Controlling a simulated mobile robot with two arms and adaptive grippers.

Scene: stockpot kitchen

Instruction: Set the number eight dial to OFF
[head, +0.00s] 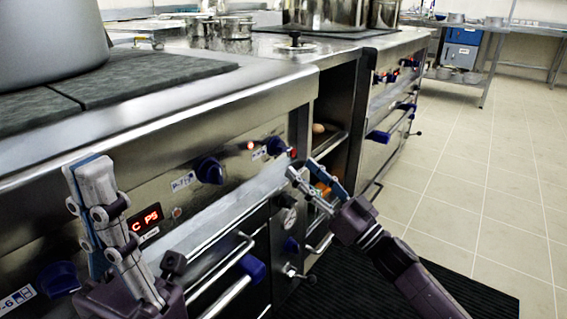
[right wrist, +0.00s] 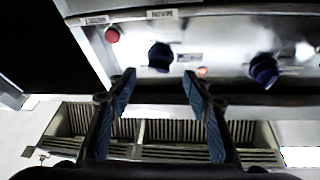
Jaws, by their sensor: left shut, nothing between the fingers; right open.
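Several blue dials sit on the steel stove front. The one nearest the front's right end (head: 275,146) is beside a red button; its label is too small to read, so I cannot confirm it is number eight. It also shows in the right wrist view as a dark dial (right wrist: 160,57). Another dial (head: 210,170) is to its left. My right gripper (head: 302,170) is open and empty, below and right of the end dial. In the wrist view its fingertips (right wrist: 158,84) spread on either side just under that dial, apart from it. My left gripper (head: 91,165) is shut and empty, pointing up.
A dial labelled 6 (head: 58,279) is at lower left, and a red digital display (head: 147,219) is beside my left gripper. The oven door handle (head: 240,270) juts out below. A large pot (head: 45,40) stands on the stove. The floor at right is clear.

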